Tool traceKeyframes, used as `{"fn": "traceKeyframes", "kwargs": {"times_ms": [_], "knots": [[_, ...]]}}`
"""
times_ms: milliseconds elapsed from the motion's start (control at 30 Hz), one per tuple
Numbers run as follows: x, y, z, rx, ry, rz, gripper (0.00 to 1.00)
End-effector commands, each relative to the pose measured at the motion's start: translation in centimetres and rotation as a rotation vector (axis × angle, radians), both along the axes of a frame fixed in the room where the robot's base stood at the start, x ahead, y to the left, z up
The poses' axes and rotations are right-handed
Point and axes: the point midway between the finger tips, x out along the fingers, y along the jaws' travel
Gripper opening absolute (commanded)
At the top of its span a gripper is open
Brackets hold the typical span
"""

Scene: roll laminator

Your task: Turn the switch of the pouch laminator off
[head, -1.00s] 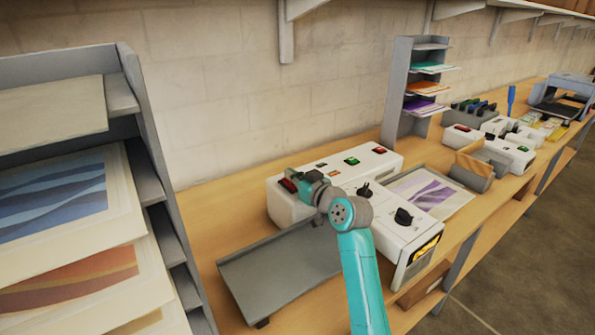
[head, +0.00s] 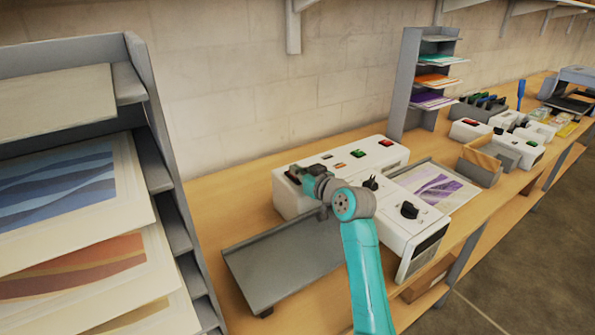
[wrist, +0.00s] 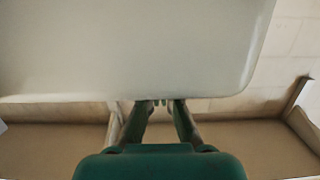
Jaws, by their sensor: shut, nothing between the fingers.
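The pouch laminator (head: 325,165) is a long white machine on the bench. Its top has a green button (head: 357,154), a red button (head: 386,143) and black knobs (head: 409,210). The window on its near right end (head: 428,243) is dark. My gripper (head: 295,173) is shut and empty at the machine's left end, over the spot of the switch. The switch is mostly hidden behind the fingers, so its position cannot be read. In the wrist view the fingertips (wrist: 161,102) are at the lower edge of a large pale casing; contact is unclear.
A grey feed tray (head: 275,270) lies in front of the laminator. A grey shelf rack with prints (head: 160,170) stands close on the left. A purple print (head: 435,188) lies on an outfeed tray to the right. A paper rack (head: 405,90) and smaller machines stand farther right.

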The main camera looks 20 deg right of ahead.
Motion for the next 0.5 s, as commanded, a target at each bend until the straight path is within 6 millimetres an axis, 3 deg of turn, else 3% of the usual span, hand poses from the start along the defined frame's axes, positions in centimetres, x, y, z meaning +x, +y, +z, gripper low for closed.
{"fn": "traceKeyframes", "kwargs": {"times_ms": [167,333,500], "knots": [[0.5,0.3,1.5,0.000,-0.003,0.001,0.00],[1.5,0.8,4.2,-0.001,-0.003,0.001,0.00],[-1.3,-0.2,5.1,-0.001,-0.002,-0.002,0.00]]}}
